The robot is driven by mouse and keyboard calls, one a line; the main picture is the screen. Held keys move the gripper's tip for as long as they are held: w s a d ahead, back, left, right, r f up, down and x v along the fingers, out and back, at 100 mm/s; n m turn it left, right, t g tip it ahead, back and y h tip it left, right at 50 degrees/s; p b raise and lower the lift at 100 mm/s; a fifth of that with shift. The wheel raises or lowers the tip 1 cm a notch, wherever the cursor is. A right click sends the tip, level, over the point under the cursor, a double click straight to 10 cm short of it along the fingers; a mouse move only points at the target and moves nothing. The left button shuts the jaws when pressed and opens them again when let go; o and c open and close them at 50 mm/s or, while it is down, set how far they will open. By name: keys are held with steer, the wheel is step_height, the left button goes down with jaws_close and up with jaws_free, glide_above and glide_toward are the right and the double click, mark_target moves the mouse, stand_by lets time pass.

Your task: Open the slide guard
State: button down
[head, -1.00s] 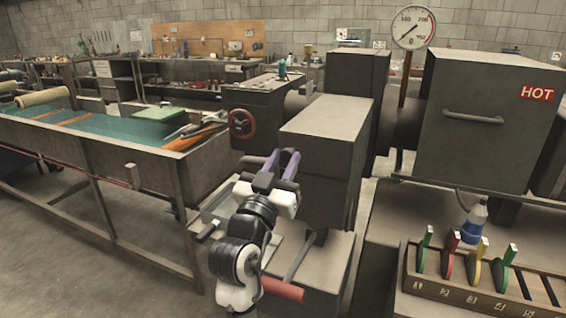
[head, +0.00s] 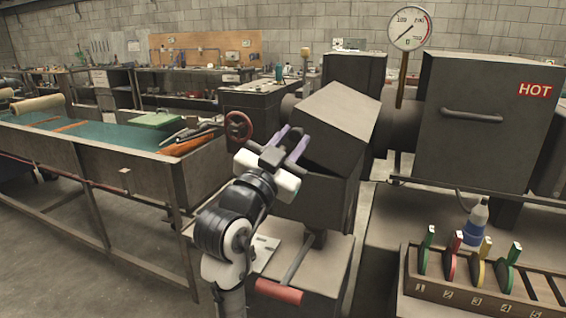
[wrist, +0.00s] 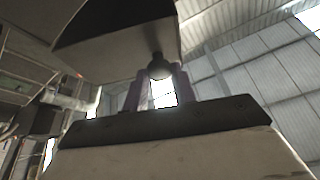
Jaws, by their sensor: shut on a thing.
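The grey box-shaped guard (head: 335,118) sits on the machine in the middle of the head view. Its upper part is tilted, its near left edge lifted off the grey lower housing (head: 318,195). In the wrist view the guard's underside and edge (wrist: 115,25) fill the upper left, and a round dark knob (wrist: 158,66) hangs at its edge. My gripper (head: 293,133) has its purple fingers at the guard's near left edge. In the wrist view the fingers stand either side of the knob, and my gripper is shut on it.
A red wheel (head: 238,125) sits behind my gripper. A red-handled lever (head: 280,291) sticks out below my arm. A box marked HOT (head: 475,140), with a pressure gauge (head: 410,27) nearby, and a rack of colored discs (head: 470,299) stand right. A long workbench (head: 100,174) stands left.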

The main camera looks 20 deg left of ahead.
steer(key=d+r+m+g+h+b, duration=0.1)
steer(key=d+r+m+g, duration=0.1)
steer(key=d+m, duration=0.4)
steer(key=d+r+m+g+h+b, duration=0.2)
steer(key=d+m+g, duration=0.1)
steer(key=d+m, duration=0.4)
steer(key=shift+s+d+r+m+h, duration=0.25)
steer(key=shift+d+r+m+h, duration=0.05)
steer(key=shift+m, duration=1.1)
